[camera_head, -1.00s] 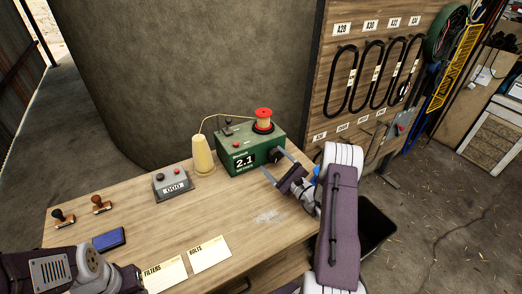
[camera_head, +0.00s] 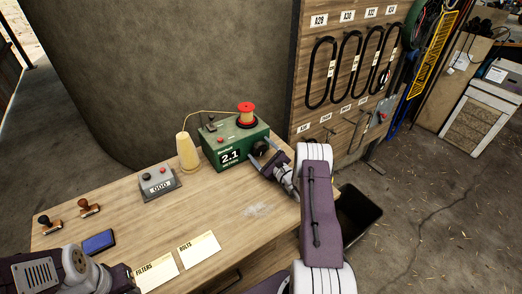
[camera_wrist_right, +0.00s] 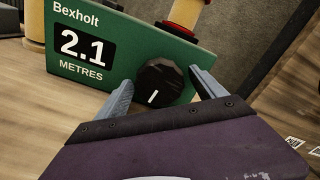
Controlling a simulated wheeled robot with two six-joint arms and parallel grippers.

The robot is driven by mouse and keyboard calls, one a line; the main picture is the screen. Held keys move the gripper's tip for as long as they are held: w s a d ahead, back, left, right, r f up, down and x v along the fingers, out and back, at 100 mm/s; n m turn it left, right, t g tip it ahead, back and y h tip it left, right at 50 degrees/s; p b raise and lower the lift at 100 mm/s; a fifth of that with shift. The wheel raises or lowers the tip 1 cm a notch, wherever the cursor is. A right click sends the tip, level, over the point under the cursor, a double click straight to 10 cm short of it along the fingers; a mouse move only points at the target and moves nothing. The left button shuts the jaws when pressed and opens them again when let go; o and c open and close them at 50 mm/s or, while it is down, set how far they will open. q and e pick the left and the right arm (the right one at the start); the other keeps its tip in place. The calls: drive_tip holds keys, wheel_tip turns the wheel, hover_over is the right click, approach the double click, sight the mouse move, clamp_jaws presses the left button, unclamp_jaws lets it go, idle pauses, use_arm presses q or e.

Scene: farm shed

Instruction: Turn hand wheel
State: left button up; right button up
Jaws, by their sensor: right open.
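The hand wheel (camera_wrist_right: 161,82) is a black faceted knob with a white mark, on the front of a green box (camera_head: 231,149) that reads "Bexholt 2.1 METRES". In the head view the hand wheel (camera_head: 259,149) is partly covered by my right gripper (camera_head: 263,156). In the right wrist view my right gripper (camera_wrist_right: 158,92) is open, with one finger on each side of the knob. I cannot tell whether either finger touches it. The left arm shows at the lower left of the head view, but its fingers are out of sight.
A red spool (camera_head: 246,113) sits on the box, with a cream cone (camera_head: 187,152) beside it. A grey counter box (camera_head: 158,182), stamps (camera_head: 88,208), a blue pad (camera_head: 98,242) and cards (camera_head: 199,249) lie on the wooden table (camera_head: 215,215). A black bin (camera_head: 357,215) stands right of it.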

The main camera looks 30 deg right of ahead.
drive_tip(key=c, duration=1.4)
use_arm(q)
drive_tip(key=shift+f, duration=0.25)
use_arm(e)
drive_tip(key=shift+f+m, duration=0.1)
drive_tip(key=shift+m, duration=0.2)
use_arm(q)
drive_tip(key=shift+f+b, duration=0.75)
drive_tip(key=shift+b, duration=0.25)
use_arm(e)
drive_tip(key=shift+o, duration=0.2)
drive_tip(key=m, duration=0.2)
drive_tip(key=shift+m, duration=0.4)
use_arm(q)
drive_tip(key=shift+f+b, duration=0.8)
drive_tip(key=shift+b, duration=0.05)
use_arm(e)
drive_tip(key=m, duration=0.4)
drive_tip(key=shift+m, duration=0.3)
use_arm(q)
drive_tip(key=shift+f+b, duration=0.4)
drive_tip(key=shift+f, duration=0.05)
use_arm(e)
drive_tip(key=m, duration=0.3)
drive_tip(key=shift+a+m, duration=0.1)
drive_tip(key=shift+m, duration=0.2)
use_arm(q)
drive_tip(key=shift+f+b, duration=0.3)
use_arm(e)
drive_tip(key=shift+m, duration=2.3)
